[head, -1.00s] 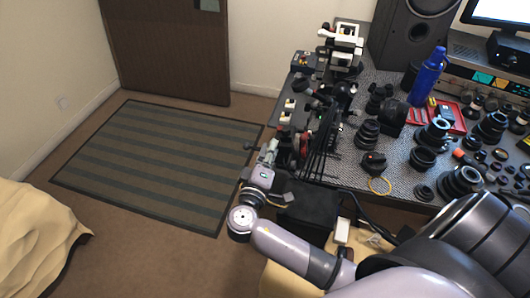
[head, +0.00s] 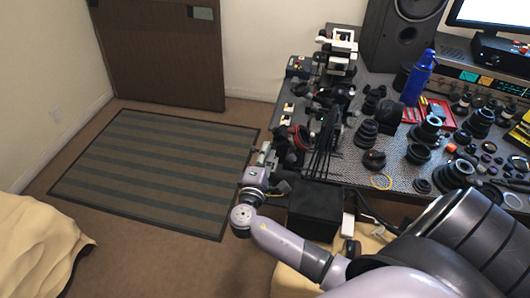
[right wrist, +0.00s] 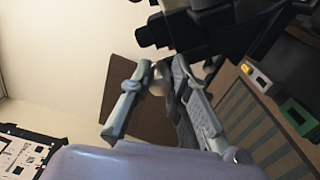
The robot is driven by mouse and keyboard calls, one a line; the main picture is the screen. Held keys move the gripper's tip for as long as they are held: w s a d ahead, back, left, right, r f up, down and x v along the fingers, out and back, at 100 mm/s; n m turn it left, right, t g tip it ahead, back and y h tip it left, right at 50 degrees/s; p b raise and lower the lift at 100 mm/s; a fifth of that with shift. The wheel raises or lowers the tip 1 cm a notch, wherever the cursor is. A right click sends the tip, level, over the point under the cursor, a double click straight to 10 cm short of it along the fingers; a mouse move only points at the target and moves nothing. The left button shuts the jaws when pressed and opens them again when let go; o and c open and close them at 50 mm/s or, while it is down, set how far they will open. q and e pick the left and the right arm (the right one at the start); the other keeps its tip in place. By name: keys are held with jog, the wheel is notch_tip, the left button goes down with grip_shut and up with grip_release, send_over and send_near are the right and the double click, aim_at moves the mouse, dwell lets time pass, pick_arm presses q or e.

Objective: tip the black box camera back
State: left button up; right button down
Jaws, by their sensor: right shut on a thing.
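The black box camera (right wrist: 205,30) shows in the right wrist view as a dark body with a stubby barrel at the top. In the head view it is hard to separate from the dark clutter at the table's left edge. My right gripper (right wrist: 164,68) is shut on a small round grey knob (right wrist: 158,82), just below the camera in that picture. The knob's link to the camera is mostly hidden. In the head view my right gripper (head: 267,150) is beside the table's left edge. My left gripper is not in view.
The table (head: 405,180) holds many lenses and a blue bottle (head: 418,78). A black box (head: 315,207) stands close to the right of my right forearm. A striped mat (head: 150,165) lies on open floor to the left.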

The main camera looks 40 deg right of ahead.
notch_tip(320, 180, down, 5)
jog(key=w+a+n, duration=0.2)
jog(key=n, duration=0.7)
jog(key=shift+w+a+f+n+p, duration=0.2)
jog(key=shift+w+a+n+p, duration=0.1)
jog(key=shift+w+p, duration=0.1)
jog(key=shift+s+f, duration=0.1)
jog(key=shift+f, duration=0.05)
dwell(0.8)
jog(key=c, duration=1.5)
grip_release()
jog(key=v, duration=1.2)
